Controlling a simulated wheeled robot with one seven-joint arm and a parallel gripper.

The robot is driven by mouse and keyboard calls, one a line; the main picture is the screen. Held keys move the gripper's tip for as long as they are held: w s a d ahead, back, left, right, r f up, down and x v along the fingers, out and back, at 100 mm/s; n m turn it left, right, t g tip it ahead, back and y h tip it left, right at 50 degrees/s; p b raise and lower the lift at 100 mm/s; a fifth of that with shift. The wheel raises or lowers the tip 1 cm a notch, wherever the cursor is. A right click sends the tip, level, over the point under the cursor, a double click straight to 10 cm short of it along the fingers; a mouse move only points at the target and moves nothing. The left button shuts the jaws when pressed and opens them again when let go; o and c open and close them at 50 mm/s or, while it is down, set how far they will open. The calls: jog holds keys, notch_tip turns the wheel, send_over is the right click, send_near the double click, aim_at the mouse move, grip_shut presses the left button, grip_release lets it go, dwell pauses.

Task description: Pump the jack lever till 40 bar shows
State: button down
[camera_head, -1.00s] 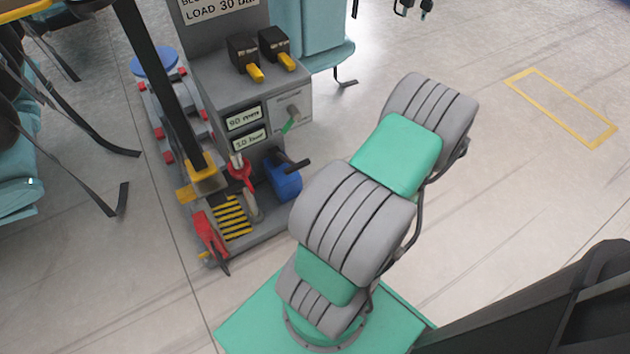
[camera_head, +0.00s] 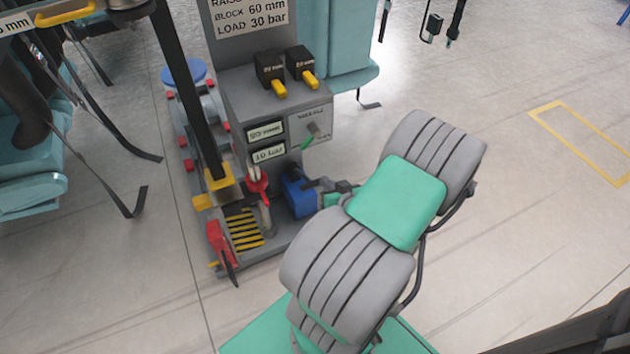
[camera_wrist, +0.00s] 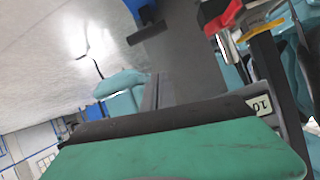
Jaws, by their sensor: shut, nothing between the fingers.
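The blue jack pump (camera_head: 298,198) stands low on the grey machine, with its short black lever (camera_head: 322,184) pointing right. It also shows at the top of the wrist view (camera_wrist: 135,5). My gripper (camera_head: 340,190), with green parts, is mostly behind my arm. It is close to the lever's end; whether it touches cannot be told. It is shut with nothing in it. In the wrist view a large green and black part of it fills the bottom. The lower display (camera_head: 269,152) appears to read 10 bar; the upper display (camera_head: 265,131) shows a blurred mm value.
A sign (camera_head: 250,15) reads block 60 mm, load 30 bar. A dark post (camera_head: 185,90) stands left.

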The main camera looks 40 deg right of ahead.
jog(key=n, duration=0.2)
jog(key=b, duration=0.3)
send_over(315, 181)
jog(key=a, duration=0.1)
jog(key=f, duration=0.2)
jog(key=s+f, duration=0.1)
jog(key=f, duration=0.1)
jog(key=shift+a+f, duration=0.2)
jog(key=shift+f, duration=0.1)
jog(key=shift+s+f+b, duration=0.2)
jog(key=shift+f+b, duration=0.6)
jog(key=shift+f, duration=1.1)
